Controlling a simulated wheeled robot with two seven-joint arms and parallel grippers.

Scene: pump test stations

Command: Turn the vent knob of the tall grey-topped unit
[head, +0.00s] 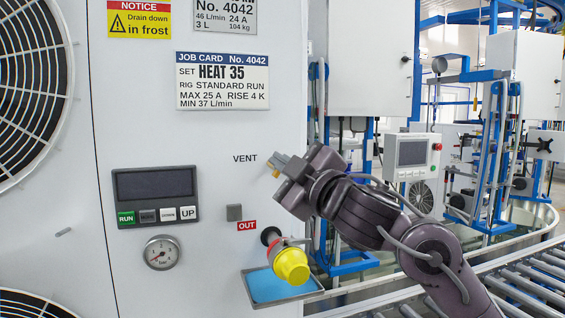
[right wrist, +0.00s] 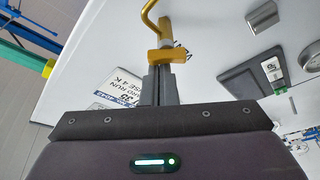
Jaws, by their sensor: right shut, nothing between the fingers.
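The tall unit's pale front panel (head: 140,100) fills the left of the head view; its top is out of view. The word VENT is printed beside my right gripper (head: 279,161). The gripper is shut and empty, its fingers close to the panel. In the right wrist view the closed fingers (right wrist: 160,86) reach up to a yellow vent knob (right wrist: 167,56), under a bent yellow pipe (right wrist: 149,18). I cannot tell whether they touch. In the head view the gripper hides most of the knob. My left gripper is not in view.
Below the gripper a yellow-capped outlet (head: 291,266) sticks out over a blue tray (head: 258,287). A display with buttons (head: 155,196) and a pressure gauge (head: 161,253) are on the panel. A roller conveyor (head: 535,275) runs at the right.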

